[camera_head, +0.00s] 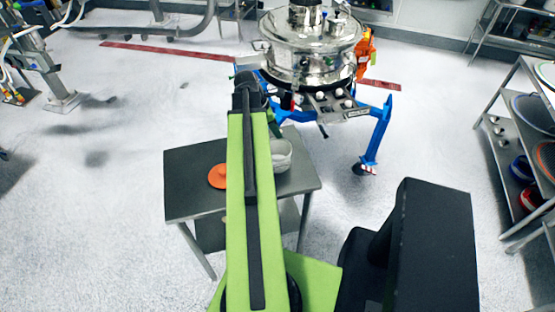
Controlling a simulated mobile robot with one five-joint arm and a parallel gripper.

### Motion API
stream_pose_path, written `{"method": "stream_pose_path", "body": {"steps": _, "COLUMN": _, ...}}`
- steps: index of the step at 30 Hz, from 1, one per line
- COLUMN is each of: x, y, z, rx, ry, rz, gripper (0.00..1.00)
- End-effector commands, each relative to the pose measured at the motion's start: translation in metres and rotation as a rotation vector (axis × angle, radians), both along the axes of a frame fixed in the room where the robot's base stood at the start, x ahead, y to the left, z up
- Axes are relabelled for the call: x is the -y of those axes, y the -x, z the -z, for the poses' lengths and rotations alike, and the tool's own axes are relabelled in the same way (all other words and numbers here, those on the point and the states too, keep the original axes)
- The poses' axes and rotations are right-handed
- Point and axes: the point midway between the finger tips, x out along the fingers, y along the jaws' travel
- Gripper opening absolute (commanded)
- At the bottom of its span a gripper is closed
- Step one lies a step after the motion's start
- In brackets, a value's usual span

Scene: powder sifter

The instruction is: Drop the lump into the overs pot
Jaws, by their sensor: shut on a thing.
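A small grey pot with a pale rim (283,160) stands on the dark-topped table (190,207), just right of my green arm. It looks like the overs pot, but I see no label. My arm reaches away over this table and ends in a dark joint near the sifter. My gripper is hidden beyond that joint, so its fingers do not show. I cannot make out the lump in this view. The inside of the pot cannot be made out clearly.
A round orange lid-like piece (217,176) lies on the table left of my arm. The shiny steel sifter (312,50) stands behind on blue legs (376,135). A shelf rack (520,140) is at the right. The floor left of the table is clear.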

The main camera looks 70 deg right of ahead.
Motion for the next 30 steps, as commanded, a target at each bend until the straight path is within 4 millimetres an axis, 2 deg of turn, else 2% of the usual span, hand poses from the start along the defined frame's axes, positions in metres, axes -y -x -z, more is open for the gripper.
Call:
{"method": "stream_pose_path", "body": {"steps": 1, "x": 0.000, "y": 0.000, "z": 0.012, "rx": 0.000, "ry": 0.000, "rz": 0.000, "gripper": 0.00}}
{"method": "stream_pose_path", "body": {"steps": 9, "x": 0.000, "y": 0.001, "z": 0.048, "rx": 0.000, "ry": 0.000, "rz": 0.001, "gripper": 0.00}}
{"method": "stream_pose_path", "body": {"steps": 19, "x": 0.000, "y": 0.001, "z": 0.049, "rx": 0.000, "ry": 0.000, "rz": 0.002, "gripper": 0.00}}
{"method": "stream_pose_path", "body": {"steps": 20, "x": 0.000, "y": 0.001, "z": 0.049, "rx": 0.000, "ry": 0.000, "rz": 0.002, "gripper": 0.30}}
{"method": "stream_pose_path", "body": {"steps": 21, "x": 0.000, "y": 0.001, "z": 0.049, "rx": 0.000, "ry": 0.000, "rz": 0.002, "gripper": 0.35}}
{"method": "stream_pose_path", "body": {"steps": 25, "x": 0.000, "y": 0.001, "z": 0.049, "rx": 0.000, "ry": 0.000, "rz": 0.002, "gripper": 0.52}}
{"method": "stream_pose_path", "body": {"steps": 30, "x": 0.000, "y": 0.001, "z": 0.049, "rx": 0.000, "ry": 0.000, "rz": 0.003, "gripper": 0.52}}
